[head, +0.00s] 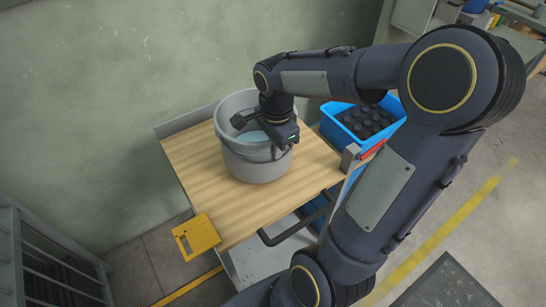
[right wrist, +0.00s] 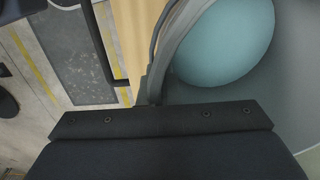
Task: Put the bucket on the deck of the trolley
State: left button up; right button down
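The grey bucket (head: 258,165) stands upright on the wooden deck (head: 200,185) of what looks like the trolley, which has a black push handle (head: 290,228). In the right wrist view, the bucket's curved rim (right wrist: 185,35) runs up to the gripper body. A pale blue-green round surface (right wrist: 225,42) shows inside the bucket. My left gripper is out of view.
A blue crate (head: 328,125) with dark round items stands to the right of the deck. A yellow plate (head: 196,237) sits at the deck's near left corner. A green-grey wall (head: 120,90) rises behind. The deck's front left part is bare.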

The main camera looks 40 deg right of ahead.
aim_at(273, 178)
jog(key=shift+w+a+f, duration=0.1)
jog(key=shift+a+f, duration=0.1)
jog(key=shift+f, duration=0.75)
jog(key=shift+w+a+f, duration=0.1)
jog(key=shift+a+f, duration=0.05)
jog(key=shift+f, duration=0.8)
jog(key=shift+f, duration=0.1)
jog(key=c, duration=1.6)
grip_release()
jog(key=shift+s, duration=0.1)
jog(key=shift+c, duration=0.2)
notch_tip(273, 178, up, 12)
jog(key=shift+s+a+r+p, duration=0.1)
jog(key=shift+p, duration=0.2)
jog(key=s+a+f+n+t+y, duration=0.3)
jog(key=s+a+n+t, duration=0.2)
jog(key=s+a+n, duration=0.6)
jog(key=n, duration=0.6)
jog(key=shift+s+a+f+n+t+y, duration=0.2)
jog(key=shift+s+n+t+y, duration=0.1)
jog(key=shift+y, duration=0.1)
